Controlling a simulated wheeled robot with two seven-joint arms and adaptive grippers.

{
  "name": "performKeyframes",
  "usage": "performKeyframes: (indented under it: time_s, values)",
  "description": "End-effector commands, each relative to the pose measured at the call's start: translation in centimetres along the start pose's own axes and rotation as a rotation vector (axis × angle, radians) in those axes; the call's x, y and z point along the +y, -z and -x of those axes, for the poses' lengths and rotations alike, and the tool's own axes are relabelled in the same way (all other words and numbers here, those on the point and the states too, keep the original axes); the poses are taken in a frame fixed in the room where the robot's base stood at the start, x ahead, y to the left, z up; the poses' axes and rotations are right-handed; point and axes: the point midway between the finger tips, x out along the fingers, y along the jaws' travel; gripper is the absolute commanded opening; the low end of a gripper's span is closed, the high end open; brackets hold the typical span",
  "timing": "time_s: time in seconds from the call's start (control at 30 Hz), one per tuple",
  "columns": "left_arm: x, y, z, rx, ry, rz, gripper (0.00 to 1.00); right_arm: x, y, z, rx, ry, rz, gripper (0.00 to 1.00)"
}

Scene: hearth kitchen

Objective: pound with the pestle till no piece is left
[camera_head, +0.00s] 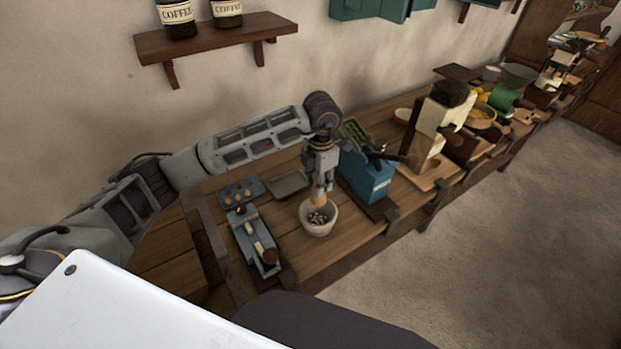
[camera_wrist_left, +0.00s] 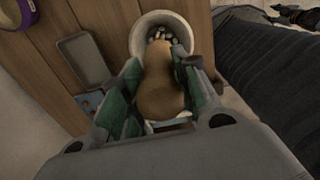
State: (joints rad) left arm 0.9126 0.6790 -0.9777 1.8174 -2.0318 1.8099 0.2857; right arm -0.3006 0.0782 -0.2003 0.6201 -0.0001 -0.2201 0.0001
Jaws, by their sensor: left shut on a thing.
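A pale mortar (camera_head: 318,226) stands on the wooden counter with several dark and light pieces (camera_head: 318,217) in it. My left gripper (camera_head: 321,188) is above the mortar and shut on a light wooden pestle (camera_head: 319,197). In the left wrist view the pestle (camera_wrist_left: 160,88) sits between the two fingers (camera_wrist_left: 158,98). Its far end points into the mortar (camera_wrist_left: 143,32), where several pieces (camera_wrist_left: 168,37) show beside it. Whether the pestle's tip touches the pieces is hidden.
A blue box-shaped device (camera_head: 368,178) stands close to the right of the mortar. A grey-blue tool with a knob (camera_head: 254,240) lies to its left. A small grey tray (camera_head: 289,184) and a muffin-like tray (camera_head: 241,192) lie behind. Several grinders line the counter further right.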

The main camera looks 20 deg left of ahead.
Motion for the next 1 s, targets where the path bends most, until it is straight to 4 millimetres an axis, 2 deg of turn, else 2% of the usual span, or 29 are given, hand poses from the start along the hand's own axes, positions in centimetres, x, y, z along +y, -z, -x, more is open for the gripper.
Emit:
performKeyframes:
  time_s: [0.63,1.0]
  values:
    - [-0.5,-0.2,0.1,-0.001,-0.001,0.018,0.0,0.8,-0.1,0.0,-0.002,-0.008,0.001,0.4]
    - [-0.6,-0.2,-1.4,0.0,0.0,0.018,0.0,0.3,-0.1,-0.6,0.0,-0.004,0.0,0.4]
